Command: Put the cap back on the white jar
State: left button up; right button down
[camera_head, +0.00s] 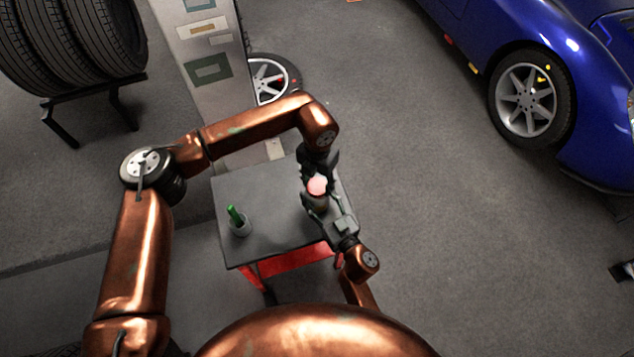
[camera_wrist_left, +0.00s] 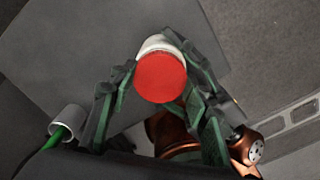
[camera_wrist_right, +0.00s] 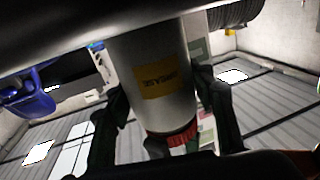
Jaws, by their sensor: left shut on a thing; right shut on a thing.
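The red cap (camera_wrist_left: 160,80) is between the fingers of my left gripper (camera_head: 317,180), which is shut on it. In the head view the cap (camera_head: 318,184) shows as a pale red disc at the jar's top. The white jar (camera_wrist_left: 157,45) shows behind the cap in the left wrist view. Its side with a yellow label fills the middle of the right wrist view (camera_wrist_right: 180,100), with a red edge at its lower end. My right gripper (camera_wrist_right: 168,125) is shut on the jar. I cannot tell whether the cap is fully seated.
The grey-topped table (camera_head: 265,190) has red legs. A grey cup (camera_head: 240,228) with a green item stands at its left. A metal post (camera_head: 205,70) and a wheel (camera_head: 270,80) are behind. A blue car (camera_head: 585,100) is far right; tyres (camera_head: 75,40) are upper left. Floor right of the table is clear.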

pick_arm(q)
jog(key=m, duration=1.1)
jog(key=shift+m, duration=0.3)
jog(key=o, duration=1.3)
jog(key=shift+r, duration=2.25)
jog(key=shift+c, duration=0.3)
